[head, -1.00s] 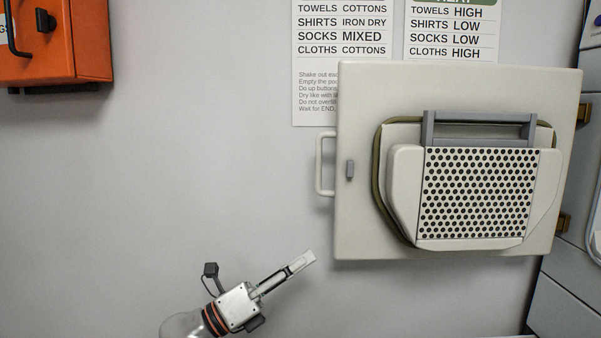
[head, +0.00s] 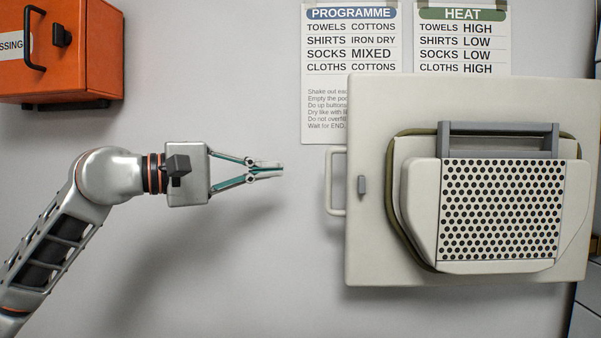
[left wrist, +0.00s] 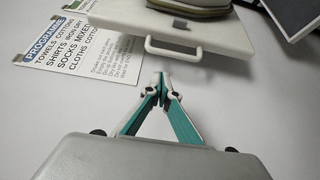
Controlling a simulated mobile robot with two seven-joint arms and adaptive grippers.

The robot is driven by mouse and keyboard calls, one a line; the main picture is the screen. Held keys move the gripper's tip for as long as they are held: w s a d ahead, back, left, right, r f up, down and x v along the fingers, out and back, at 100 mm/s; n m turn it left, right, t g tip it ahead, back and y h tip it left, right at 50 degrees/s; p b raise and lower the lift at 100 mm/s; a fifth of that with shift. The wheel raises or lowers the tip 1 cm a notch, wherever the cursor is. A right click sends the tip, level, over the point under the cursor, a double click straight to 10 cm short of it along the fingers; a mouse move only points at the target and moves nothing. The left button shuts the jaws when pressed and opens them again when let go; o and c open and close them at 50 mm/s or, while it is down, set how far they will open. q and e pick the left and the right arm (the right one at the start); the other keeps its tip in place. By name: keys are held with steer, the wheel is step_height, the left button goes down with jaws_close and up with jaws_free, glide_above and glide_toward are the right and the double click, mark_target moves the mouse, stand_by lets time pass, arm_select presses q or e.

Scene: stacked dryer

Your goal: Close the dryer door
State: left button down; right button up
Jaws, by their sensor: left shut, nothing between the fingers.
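The dryer door (head: 375,245) stands open at the right of the head view, its inner side facing me. My left gripper (head: 281,170) is shut and empty, pointing right, a short gap left of the loop handle. In the left wrist view the shut fingertips (left wrist: 161,78) are below the loop handle (left wrist: 173,50) and apart from it. The dryer opening does not show. My right gripper is not in view.
An orange box (head: 60,50) is fixed to the wall at the upper left. Programme (head: 350,55) and heat (head: 462,40) charts hang on the wall behind the door's top. The wall between my left gripper and the door is clear.

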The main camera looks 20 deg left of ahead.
arm_select(q)
steer(key=p+x, duration=0.1)
steer(key=x, duration=0.8)
steer(key=shift+w+d, duration=0.2)
steer(key=shift+d, duration=0.15)
